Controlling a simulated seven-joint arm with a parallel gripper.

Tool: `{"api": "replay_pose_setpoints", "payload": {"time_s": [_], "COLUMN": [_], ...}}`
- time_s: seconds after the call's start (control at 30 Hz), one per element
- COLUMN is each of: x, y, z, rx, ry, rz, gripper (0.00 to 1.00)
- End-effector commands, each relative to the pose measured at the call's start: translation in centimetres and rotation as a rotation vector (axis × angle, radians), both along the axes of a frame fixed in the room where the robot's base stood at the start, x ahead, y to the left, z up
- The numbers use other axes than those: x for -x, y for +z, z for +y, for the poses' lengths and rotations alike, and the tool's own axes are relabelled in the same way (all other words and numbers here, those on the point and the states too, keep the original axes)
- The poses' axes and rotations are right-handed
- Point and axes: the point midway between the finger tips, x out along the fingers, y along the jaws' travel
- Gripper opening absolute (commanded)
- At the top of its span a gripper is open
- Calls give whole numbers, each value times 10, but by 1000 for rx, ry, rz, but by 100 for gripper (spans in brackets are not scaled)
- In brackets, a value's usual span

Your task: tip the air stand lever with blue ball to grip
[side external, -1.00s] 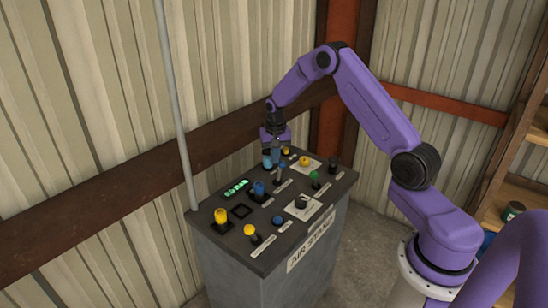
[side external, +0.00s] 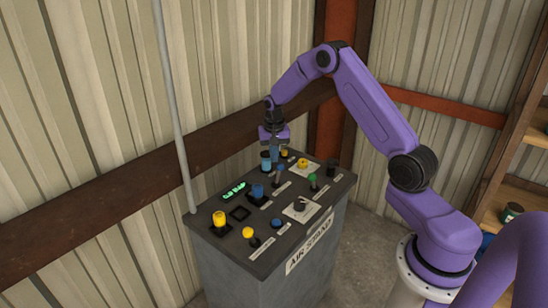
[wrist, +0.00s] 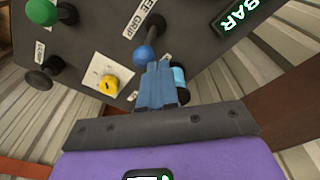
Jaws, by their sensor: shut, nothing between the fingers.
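The blue ball lever (side external: 280,168) stands on the far half of the air stand's dark panel top (side external: 227,237). In the wrist view the blue ball (wrist: 144,54) is just beyond my fingertips, with its stem pointing to a label that reads GRIP (wrist: 145,17). My gripper (side external: 275,158) is shut and empty, pointing down just behind and above the ball. In the wrist view its blue fingers (wrist: 155,72) are together and partly overlap the ball's edge. I cannot tell whether they touch it.
Close by are a light blue knob (wrist: 179,77), a yellow knob (side external: 303,162) and a green ball lever (side external: 312,177). A grey pole (side external: 175,110) stands at the left.

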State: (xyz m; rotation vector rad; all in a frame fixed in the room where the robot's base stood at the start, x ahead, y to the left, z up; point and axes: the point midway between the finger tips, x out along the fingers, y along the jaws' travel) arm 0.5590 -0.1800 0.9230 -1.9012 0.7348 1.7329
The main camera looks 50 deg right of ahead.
Motion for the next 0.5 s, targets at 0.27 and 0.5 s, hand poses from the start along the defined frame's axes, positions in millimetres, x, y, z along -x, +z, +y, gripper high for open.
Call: {"api": "replay_pose_setpoints", "payload": {"time_s": [0.27,0.5], "x": [-10,-21], "y": [8,45], "z": [13,27], "rx": [0,1], "ry": [3,-2], "rz": [-1,-6], "gripper": [0,0]}}
